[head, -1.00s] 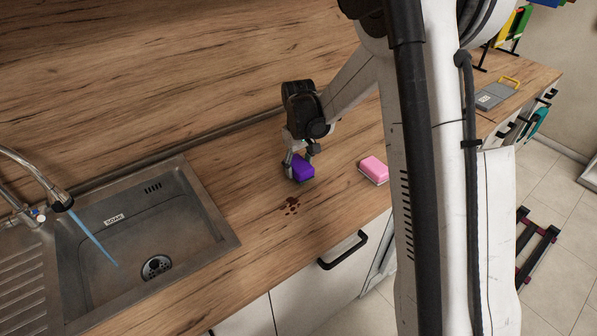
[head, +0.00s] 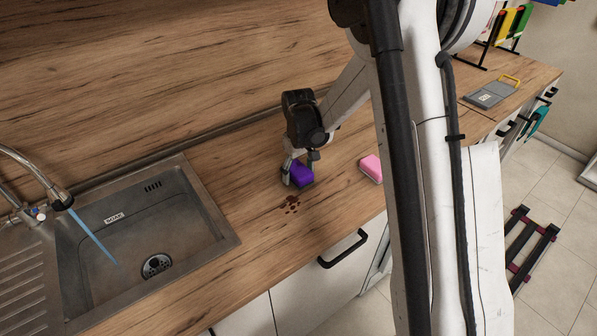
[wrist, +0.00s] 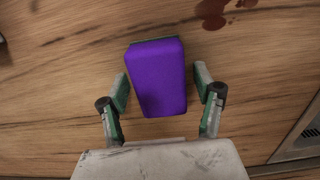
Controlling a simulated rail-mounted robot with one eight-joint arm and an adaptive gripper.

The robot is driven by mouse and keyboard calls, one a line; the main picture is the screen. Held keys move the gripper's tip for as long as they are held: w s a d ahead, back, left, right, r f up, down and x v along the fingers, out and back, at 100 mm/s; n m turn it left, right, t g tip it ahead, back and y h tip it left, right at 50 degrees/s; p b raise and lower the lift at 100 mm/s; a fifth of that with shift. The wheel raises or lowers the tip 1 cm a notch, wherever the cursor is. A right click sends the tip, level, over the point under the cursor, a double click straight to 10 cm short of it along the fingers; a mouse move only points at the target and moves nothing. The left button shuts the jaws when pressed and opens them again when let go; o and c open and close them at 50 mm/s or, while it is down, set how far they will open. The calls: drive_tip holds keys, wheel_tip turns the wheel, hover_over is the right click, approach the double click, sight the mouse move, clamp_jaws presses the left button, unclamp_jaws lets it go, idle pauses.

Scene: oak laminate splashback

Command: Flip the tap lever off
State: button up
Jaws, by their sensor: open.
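The tap (head: 40,180) arches over the sink at the far left in the head view, and a blue stream of water (head: 92,236) runs from its spout. A small lever or knob with a blue and red mark (head: 39,213) shows at the tap's base; its exact position is too small to tell. My gripper (head: 297,172) is well to the right of the tap, low over the worktop. In the wrist view my gripper (wrist: 162,90) is open, with its fingers on either side of a purple sponge (wrist: 158,78) and small gaps between.
The steel sink (head: 210,215) lies left of my gripper, its SOAK label on the back wall. A dark red-brown stain (head: 290,204) is in front of the purple sponge. A pink sponge (head: 371,168) lies to the right. Worktop between sink and stain is clear.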

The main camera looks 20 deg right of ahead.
sight(298, 169)
drive_tip(key=shift+r, duration=0.1)
wheel_tip(298, 169, up, 12)
drive_tip(key=f, duration=0.1)
drive_tip(key=s+r+m+t, duration=0.2)
drive_tip(key=s+r+t, duration=0.1)
drive_tip(key=s+r, duration=1)
drive_tip(key=s+f+m+t, duration=0.1)
drive_tip(key=s+t, duration=0.3)
drive_tip(key=s, duration=1.2)
drive_tip(key=shift+s+f+m, duration=0.2)
drive_tip(key=shift+s+m, duration=0.05)
drive_tip(key=shift+m, duration=0.25)
